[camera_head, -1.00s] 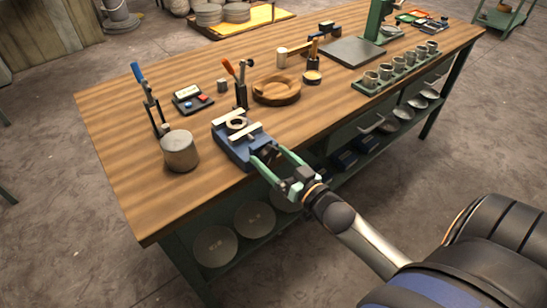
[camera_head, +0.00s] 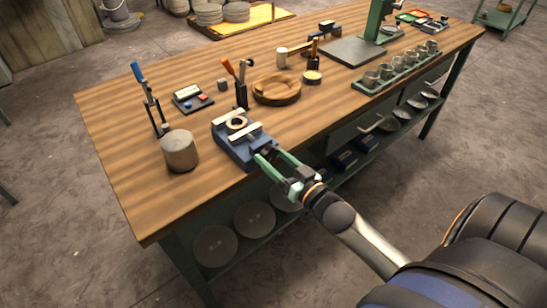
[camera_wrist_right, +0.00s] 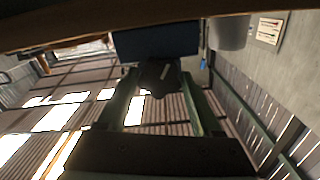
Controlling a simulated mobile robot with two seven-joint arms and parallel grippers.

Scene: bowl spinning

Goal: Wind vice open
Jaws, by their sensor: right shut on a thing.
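The blue vice (camera_head: 240,147) sits at the near edge of the wooden bench, with pale jaws on top. A ring-shaped piece (camera_head: 237,122) lies between or on its jaws; I cannot tell how tightly it is held. My right gripper (camera_head: 265,155) is at the vice's front end, its green fingers shut around the vice's dark handwheel. In the right wrist view the handwheel (camera_wrist_right: 160,78) shows between the two fingers, below the blue vice body (camera_wrist_right: 155,42). In the head view the fingers hide most of the handwheel. My left gripper is not in view.
A grey metal cylinder (camera_head: 179,150) stands left of the vice. A green rack of cups (camera_head: 396,68) is at the right. The bench top around the vice is partly clear.

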